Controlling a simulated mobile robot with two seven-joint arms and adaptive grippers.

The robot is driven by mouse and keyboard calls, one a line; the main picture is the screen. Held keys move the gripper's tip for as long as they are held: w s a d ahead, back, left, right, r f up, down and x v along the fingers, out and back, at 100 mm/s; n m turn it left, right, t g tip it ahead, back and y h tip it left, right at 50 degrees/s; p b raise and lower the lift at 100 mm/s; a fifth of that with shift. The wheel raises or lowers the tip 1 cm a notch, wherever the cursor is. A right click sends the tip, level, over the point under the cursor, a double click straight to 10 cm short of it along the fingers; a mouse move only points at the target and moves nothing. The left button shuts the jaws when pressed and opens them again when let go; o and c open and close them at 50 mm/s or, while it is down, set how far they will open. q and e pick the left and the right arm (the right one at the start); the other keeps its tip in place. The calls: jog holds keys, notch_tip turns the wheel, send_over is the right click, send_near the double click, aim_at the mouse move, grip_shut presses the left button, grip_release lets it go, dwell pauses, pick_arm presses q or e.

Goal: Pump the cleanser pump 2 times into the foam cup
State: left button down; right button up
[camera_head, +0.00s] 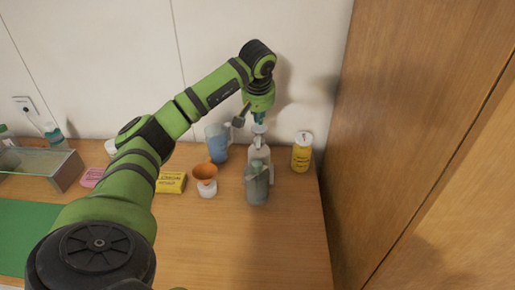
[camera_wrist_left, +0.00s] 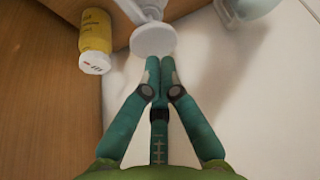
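The white cleanser pump (camera_head: 259,153) stands near the wall at the table's right part, its pale round pump head (camera_head: 259,128) on top. In the left wrist view the pump head (camera_wrist_left: 152,40) is a white disc just beyond my fingertips. My left gripper (camera_head: 259,117) points down at the pump head, with its teal fingers pressed together and nothing between them. In the wrist view the fingertips (camera_wrist_left: 158,68) are close to the disc's edge; I cannot tell if they touch. A grey-green cup-like vessel (camera_head: 257,187) stands in front of the pump and hides its lower part; I cannot tell if it is the foam cup.
A yellow jar with a white lid (camera_head: 301,157) stands right of the pump. A blue pitcher (camera_head: 216,143), an orange funnel on a white base (camera_head: 205,175) and a yellow box (camera_head: 171,183) stand left. A wooden panel (camera_head: 410,130) bounds the right side. The front table is clear.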

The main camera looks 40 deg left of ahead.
pick_arm(q)
jog(key=shift+f+b, duration=0.6)
jog(key=shift+f, duration=0.85)
jog(key=shift+r, duration=0.2)
jog(key=shift+r+p, duration=1.35)
jog(key=shift+p, duration=0.1)
notch_tip(320, 180, up, 6)
jog(key=p, duration=0.6)
